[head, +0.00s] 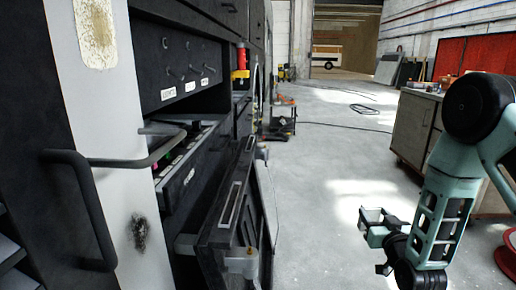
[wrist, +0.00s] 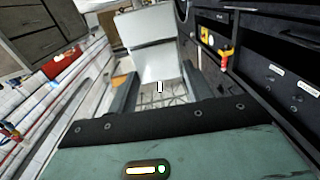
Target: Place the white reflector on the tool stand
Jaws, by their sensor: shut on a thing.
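My gripper (head: 377,226) is at the lower right of the head view, held out over the floor. In the wrist view its two dark fingers (wrist: 160,92) stand apart around a pale, flat-sided thing (wrist: 155,62), which looks like the white reflector. The gripper is shut on it. In the head view the held thing is too small to make out clearly.
Black cabinets (head: 185,55) line the left side, with an open drawer (head: 185,160) and a dark door or panel (head: 230,215) swung out. A workbench (head: 415,125) stands at the right. A cable (head: 340,125) lies on the floor. The middle floor is free.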

